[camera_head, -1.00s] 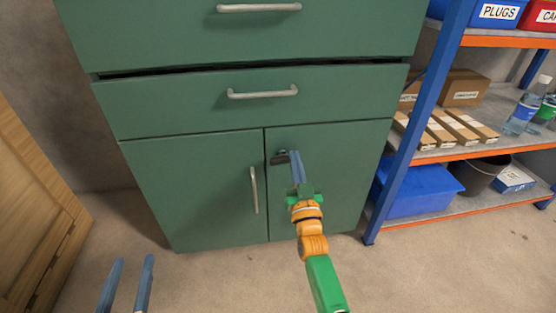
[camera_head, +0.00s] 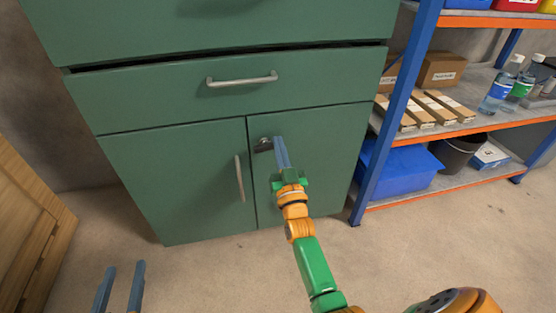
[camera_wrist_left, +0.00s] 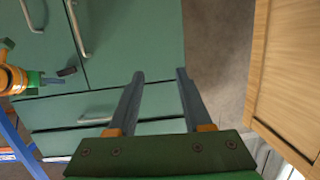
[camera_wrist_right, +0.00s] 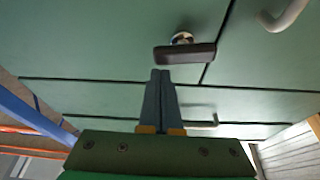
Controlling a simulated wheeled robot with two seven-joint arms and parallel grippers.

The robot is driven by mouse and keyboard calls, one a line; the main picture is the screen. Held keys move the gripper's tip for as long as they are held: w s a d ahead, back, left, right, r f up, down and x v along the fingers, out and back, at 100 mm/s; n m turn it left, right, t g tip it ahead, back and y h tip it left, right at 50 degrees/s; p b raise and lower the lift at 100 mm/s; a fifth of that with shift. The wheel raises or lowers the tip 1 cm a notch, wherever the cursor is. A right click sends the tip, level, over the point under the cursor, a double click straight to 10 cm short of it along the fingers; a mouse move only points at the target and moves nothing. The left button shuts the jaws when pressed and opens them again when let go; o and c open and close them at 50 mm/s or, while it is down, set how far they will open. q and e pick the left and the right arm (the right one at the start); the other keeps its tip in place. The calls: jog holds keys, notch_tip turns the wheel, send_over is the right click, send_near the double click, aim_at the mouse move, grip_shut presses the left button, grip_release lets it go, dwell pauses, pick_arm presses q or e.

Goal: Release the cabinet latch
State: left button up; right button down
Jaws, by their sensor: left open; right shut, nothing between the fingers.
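The green cabinet (camera_head: 170,185) stands ahead with its two lower doors closed. The latch (camera_head: 263,145) is a short dark handle on a round metal boss at the upper left of the right door. In the right wrist view the latch (camera_wrist_right: 186,54) lies crosswise just beyond my fingertips. My right gripper (camera_head: 279,139) is shut and empty, its tips close beside the latch's right end; I cannot tell whether they touch. My left gripper (camera_head: 124,266) is open and empty, low at the left, away from the doors; it also shows in the left wrist view (camera_wrist_left: 160,73).
A bar handle (camera_head: 240,178) is on the left door, and a drawer with a handle (camera_head: 242,79) is above. A blue-framed shelf (camera_head: 385,130) with boxes, bottles and a blue bin (camera_head: 405,168) stands right. A wooden crate (camera_head: 30,230) stands left. The floor between is clear.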

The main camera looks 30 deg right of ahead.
pick_arm(q)
jog(key=s+a+f+g+y+p, duration=0.1)
jog(key=s+a+f+g+p, duration=0.1)
jog(key=s+f+g, duration=0.4)
jog(key=s+a+f+g+y+p, duration=0.1)
jog(key=s+a+f+g+p, duration=0.2)
jog(key=f, duration=1)
jog(key=s+g, duration=0.3)
jog(key=s, duration=0.2)
jog(key=shift+s+a+f+n+g+y, duration=0.3)
jog(key=shift+s+a+f+n+y, duration=0.05)
jog(key=shift+s+n+y, duration=0.05)
pick_arm(e)
jog(key=s+a, duration=0.2)
jog(key=s, duration=0.7)
jog(key=shift+a+r, duration=0.15)
jog(key=shift+a, duration=0.2)
